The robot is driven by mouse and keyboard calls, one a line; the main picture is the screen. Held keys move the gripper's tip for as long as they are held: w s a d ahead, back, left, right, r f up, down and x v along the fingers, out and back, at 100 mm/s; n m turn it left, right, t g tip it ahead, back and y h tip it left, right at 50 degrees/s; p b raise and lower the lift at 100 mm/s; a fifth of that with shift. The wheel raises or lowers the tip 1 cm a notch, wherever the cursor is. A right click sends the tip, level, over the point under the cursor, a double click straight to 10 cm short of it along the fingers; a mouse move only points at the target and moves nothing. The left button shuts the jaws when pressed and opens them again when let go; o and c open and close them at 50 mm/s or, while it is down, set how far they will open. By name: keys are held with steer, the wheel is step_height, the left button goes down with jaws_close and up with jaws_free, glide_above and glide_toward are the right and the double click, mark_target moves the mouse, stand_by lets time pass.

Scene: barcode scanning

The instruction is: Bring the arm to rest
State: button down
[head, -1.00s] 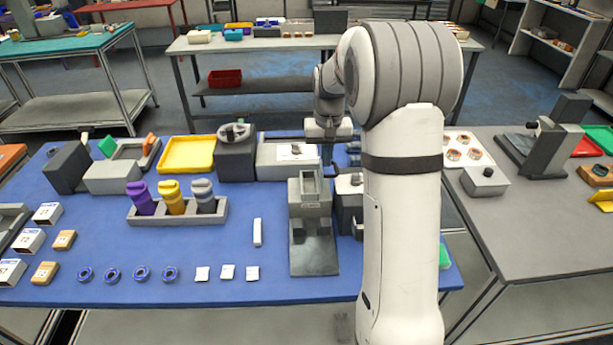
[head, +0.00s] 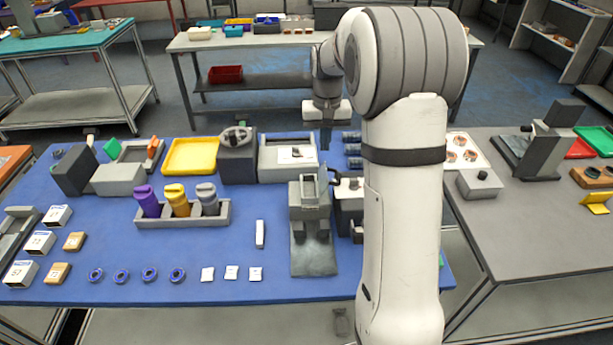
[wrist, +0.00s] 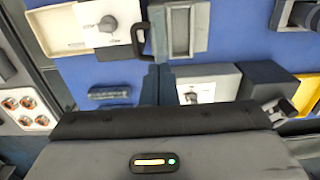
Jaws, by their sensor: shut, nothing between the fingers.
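My arm rises in front of the blue table (head: 180,240) in the head view. My gripper (head: 326,143) points down over the back right part of the table, above and behind the grey stand (head: 311,195). In the wrist view my gripper (wrist: 158,88) shows its two fingers together, with nothing between them. Below it in that view lie a grey box with a white label (wrist: 200,88) and a dark blue-grey item (wrist: 109,93). My arm hides part of the table's right end in the head view.
A yellow tray (head: 191,156), a grey rack of bottles (head: 182,213), small boxes and blue rings occupy the blue table. A grey table (head: 530,220) with more items stands to the right. Open table surface lies in the front middle.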

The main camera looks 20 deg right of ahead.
step_height(320, 180, up, 2)
steer(key=shift+r+p, duration=0.1)
steer(key=shift+p, duration=0.4)
steer(key=s+a+r+n+t+b, duration=0.1)
steer(key=s+a+r+b, duration=0.1)
steer(key=s, duration=0.6)
steer(key=s+a+r+t+b, duration=0.1)
steer(key=s+a+b, duration=0.15)
steer(key=s, duration=0.55)
steer(key=s+a+f+b, duration=0.1)
steer(key=s+f, duration=0.1)
steer(key=s, duration=0.4)
steer(key=s+a+f+n+t, duration=0.1)
steer(key=s+f, duration=0.1)
steer(key=s, duration=0.5)
steer(key=shift+a+f+b, duration=0.25)
steer(key=shift+f+b, duration=0.05)
steer(key=shift+b, duration=0.05)
steer(key=shift+s, duration=0.1)
